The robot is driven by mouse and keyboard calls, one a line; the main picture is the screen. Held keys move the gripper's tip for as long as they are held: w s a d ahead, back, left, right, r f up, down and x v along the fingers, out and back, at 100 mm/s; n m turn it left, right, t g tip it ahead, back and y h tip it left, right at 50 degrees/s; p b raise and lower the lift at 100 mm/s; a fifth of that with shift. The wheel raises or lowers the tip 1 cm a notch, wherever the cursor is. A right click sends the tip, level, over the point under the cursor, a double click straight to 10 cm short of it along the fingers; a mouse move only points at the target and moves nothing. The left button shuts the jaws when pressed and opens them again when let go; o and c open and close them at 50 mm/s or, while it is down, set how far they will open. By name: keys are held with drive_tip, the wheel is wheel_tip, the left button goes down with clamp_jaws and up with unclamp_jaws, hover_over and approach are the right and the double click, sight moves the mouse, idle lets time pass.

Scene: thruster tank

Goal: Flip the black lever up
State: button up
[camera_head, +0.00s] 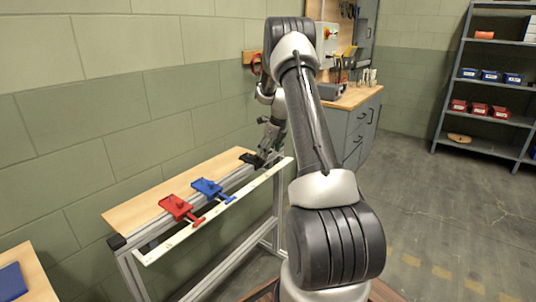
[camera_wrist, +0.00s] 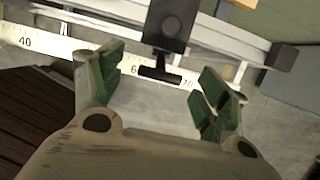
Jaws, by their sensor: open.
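The black lever (camera_head: 247,157) is at the far end of the bench rail in the head view, partly hidden by my gripper (camera_head: 266,148). In the wrist view its black plate (camera_wrist: 172,22) shows at the top centre, and its short crossbar handle (camera_wrist: 159,75) points toward me. My gripper (camera_wrist: 160,82) is open, with green-padded fingers on either side of the handle. The handle lies between the fingertips in the picture; I see no clear contact, and cannot tell the depth.
A blue lever (camera_head: 207,187) and a red lever (camera_head: 176,207) sit nearer on the same bench (camera_head: 150,205). A white measuring strip (camera_head: 212,208) runs along its front edge. A block wall stands behind; the floor on the right is open.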

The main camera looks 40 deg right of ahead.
drive_tip(key=a+v, duration=0.1)
drive_tip(key=v, duration=0.9)
drive_tip(key=shift+d, duration=0.5)
drive_tip(key=shift+r, duration=0.1)
drive_tip(key=s+a+f+n+g, duration=0.15)
drive_tip(key=s+a+n, duration=0.35)
drive_tip(key=s+n, duration=0.7)
drive_tip(key=s+a+r+n+t, duration=0.1)
drive_tip(key=s+a+r+n, duration=0.4)
drive_tip(key=s+a+n, duration=0.1)
drive_tip(key=s+a+r+n, duration=0.5)
drive_tip(key=s+a+n, duration=0.2)
drive_tip(key=s, duration=0.4)
drive_tip(key=s+a+r+n+t+h, duration=0.1)
drive_tip(key=s+a+r+n, duration=0.4)
drive_tip(key=s+a+n, duration=0.2)
drive_tip(key=shift+s+a+r+t, duration=0.15)
drive_tip(key=shift+s+a+t, duration=0.2)
drive_tip(key=shift+s+a, duration=0.35)
